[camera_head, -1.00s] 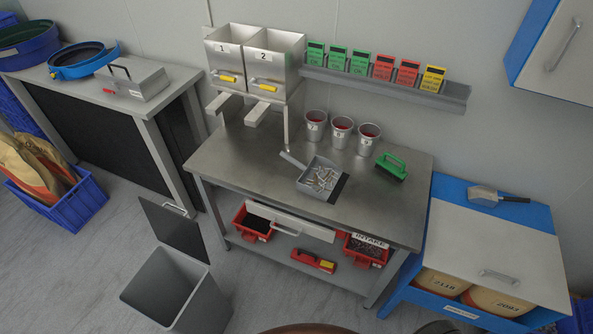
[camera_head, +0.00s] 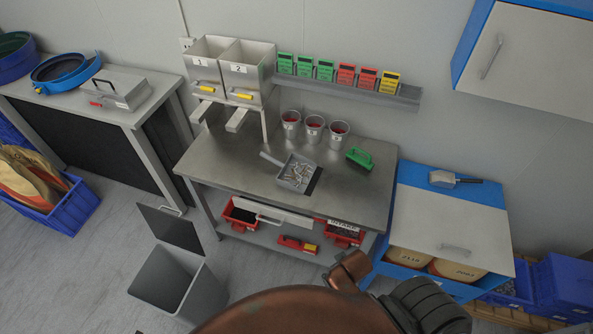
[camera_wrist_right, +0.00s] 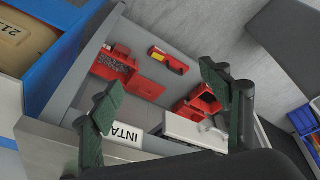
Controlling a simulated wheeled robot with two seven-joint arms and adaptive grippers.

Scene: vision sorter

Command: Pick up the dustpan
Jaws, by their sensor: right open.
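The dustpan (camera_head: 271,158) is a grey pan whose handle points to the back left. It lies on the metal workbench (camera_head: 235,165) in the head view and holds several small pale pieces. A dark strip shows along its right side. In the wrist view my right gripper (camera_wrist_right: 163,100) is open and empty, its two dark green fingers spread apart in front of the bench's lower shelf. My copper-coloured arm shows at the bottom of the head view, well short of the dustpan. The dustpan is not visible in the wrist view. My left gripper is not in view.
A green brush (camera_head: 360,158) lies right of the dustpan, with metal cups (camera_head: 314,131) behind. Two numbered hoppers (camera_head: 241,72) stand at the back left. Red bins (camera_head: 343,235) sit under the bench top. A grey waste bin (camera_head: 180,285) stands open on the floor.

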